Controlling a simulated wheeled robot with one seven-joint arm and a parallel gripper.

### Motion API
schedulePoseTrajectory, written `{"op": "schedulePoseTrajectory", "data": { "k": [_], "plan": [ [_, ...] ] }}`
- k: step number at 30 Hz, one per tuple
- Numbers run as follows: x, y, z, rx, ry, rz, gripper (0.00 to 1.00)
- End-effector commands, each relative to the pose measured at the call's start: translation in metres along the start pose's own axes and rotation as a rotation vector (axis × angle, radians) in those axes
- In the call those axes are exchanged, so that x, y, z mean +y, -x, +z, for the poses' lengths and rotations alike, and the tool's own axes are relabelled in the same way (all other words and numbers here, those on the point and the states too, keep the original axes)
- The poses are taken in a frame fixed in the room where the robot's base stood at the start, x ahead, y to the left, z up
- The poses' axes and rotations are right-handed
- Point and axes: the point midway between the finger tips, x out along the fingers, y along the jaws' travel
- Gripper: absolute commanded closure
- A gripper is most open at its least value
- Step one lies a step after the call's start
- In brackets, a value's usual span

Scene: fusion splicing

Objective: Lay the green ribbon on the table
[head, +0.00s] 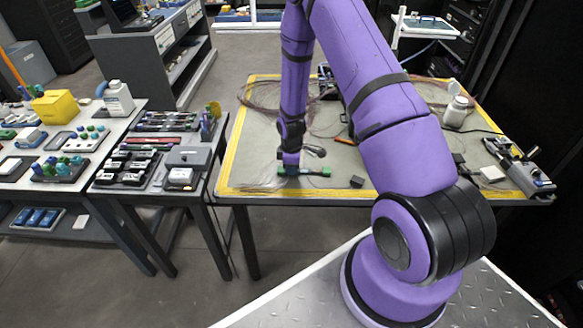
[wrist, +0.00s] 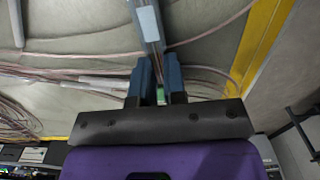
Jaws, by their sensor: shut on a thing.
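My gripper (head: 291,169) points down over the front part of the yellow-edged table (head: 345,190). In the wrist view, a small green patch of the ribbon (wrist: 161,97) shows between the fingers of my gripper (wrist: 156,82); the rest is hidden there.
A small dark block (head: 357,181) lies right of the gripper. Thin loose fibres (head: 262,180) spread to the left. A white bottle (head: 456,111) and a grey device (head: 520,168) stand on the table's right side. The front middle is mostly clear.

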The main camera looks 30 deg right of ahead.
Motion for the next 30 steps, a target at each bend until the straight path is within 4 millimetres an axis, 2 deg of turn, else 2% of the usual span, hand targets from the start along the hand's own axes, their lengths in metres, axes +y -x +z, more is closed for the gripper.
{"op": "schedulePoseTrajectory", "data": {
  "k": [2, 3, 6, 17, 23, 30],
  "plan": [
    [0.0, -0.002, 0.0, 0.0, 0.0, 0.0, 1.0],
    [0.0, -0.002, 0.0, 0.0, 0.0, 0.0, 0.81],
    [0.0, -0.002, 0.0, 0.0, 0.0, 0.0, 0.63],
    [0.0, 0.003, 0.0, 0.001, 0.0, 0.0, 0.63],
    [0.001, 0.029, -0.001, 0.002, 0.0, 0.003, 0.63],
    [0.001, 0.072, 0.0, 0.002, 0.0, 0.004, 0.63]
  ]
}}
